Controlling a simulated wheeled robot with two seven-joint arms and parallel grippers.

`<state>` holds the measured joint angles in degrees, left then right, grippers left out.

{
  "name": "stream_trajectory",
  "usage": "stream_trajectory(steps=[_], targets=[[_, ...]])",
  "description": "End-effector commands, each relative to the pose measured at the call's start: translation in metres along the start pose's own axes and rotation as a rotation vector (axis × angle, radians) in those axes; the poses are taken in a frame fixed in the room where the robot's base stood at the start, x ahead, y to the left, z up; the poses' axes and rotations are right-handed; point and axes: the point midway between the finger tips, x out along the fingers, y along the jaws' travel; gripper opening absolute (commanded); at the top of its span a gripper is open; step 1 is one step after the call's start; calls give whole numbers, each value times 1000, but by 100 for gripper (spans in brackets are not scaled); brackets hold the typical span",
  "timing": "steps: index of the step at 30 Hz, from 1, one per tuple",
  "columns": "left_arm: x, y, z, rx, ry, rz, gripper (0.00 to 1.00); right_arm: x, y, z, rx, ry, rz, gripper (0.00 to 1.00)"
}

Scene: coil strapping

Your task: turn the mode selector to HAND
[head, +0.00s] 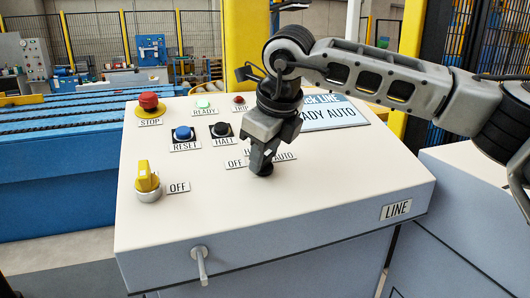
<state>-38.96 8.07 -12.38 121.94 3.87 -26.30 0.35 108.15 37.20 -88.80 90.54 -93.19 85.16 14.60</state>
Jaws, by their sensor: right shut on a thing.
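My right gripper (262,163) points down onto the sloped top of the pale control desk (330,195). Its fingers are shut on the mode selector, which the fingers and wrist hide almost wholly, so I cannot read which way it points. Around it are an OFF label (236,163) on the left, a partly covered label behind that shows only an H, and an AUTO label (284,157) on the right. The partly hidden display (335,114) ends in "ADY AUTO". My left gripper is not in view.
Left of the gripper are a red STOP button (149,102), a blue RESET button (183,133), a black HALT button (221,130) and a yellow rotary switch (147,177) by an OFF label. A green READY lamp (203,103) and red TRIP lamp (238,100) sit behind. A lever (200,262) projects in front.

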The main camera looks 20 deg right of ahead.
Motion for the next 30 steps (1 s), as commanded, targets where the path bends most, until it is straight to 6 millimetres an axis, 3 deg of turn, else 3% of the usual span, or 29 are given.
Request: stream_trajectory(steps=[21,30], targets=[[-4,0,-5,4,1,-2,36,-2,0,1,-635,-3,38,15],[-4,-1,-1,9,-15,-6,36,-2,0,1,-827,-4,48,15]])
